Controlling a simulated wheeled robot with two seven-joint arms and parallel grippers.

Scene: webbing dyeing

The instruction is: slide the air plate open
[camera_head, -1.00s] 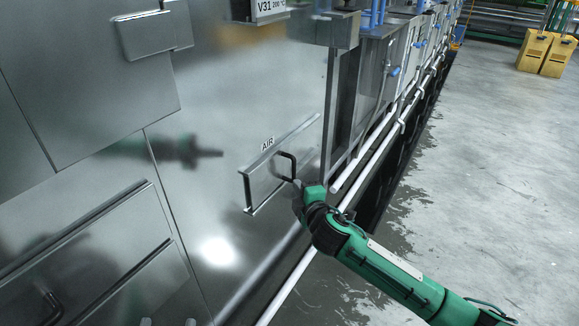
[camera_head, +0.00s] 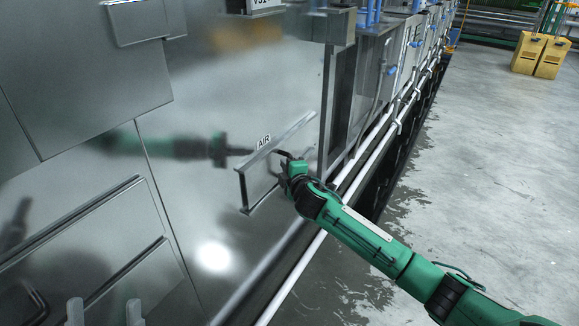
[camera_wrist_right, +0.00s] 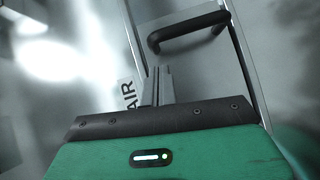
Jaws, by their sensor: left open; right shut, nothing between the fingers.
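The air plate (camera_head: 256,184) is a flat metal plate between two slanted rails on the steel machine wall, with an "AIR" label (camera_head: 264,140) by the upper rail. Its dark bar handle (camera_head: 284,153) is partly hidden by my right gripper (camera_head: 283,165). In the right wrist view the black handle (camera_wrist_right: 190,31) stands at the top, and the shut, empty fingers (camera_wrist_right: 158,72) point toward its left end, with a small gap in the picture; contact cannot be told. My left gripper (camera_head: 105,312) shows only its two separated fingertips at the bottom left edge.
A drawer-like panel (camera_head: 85,240) with rails is at the lower left. A white pipe (camera_head: 300,265) runs along the machine's base beside my right arm. Open concrete floor (camera_head: 480,170) lies to the right, with yellow boxes (camera_head: 542,54) far back.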

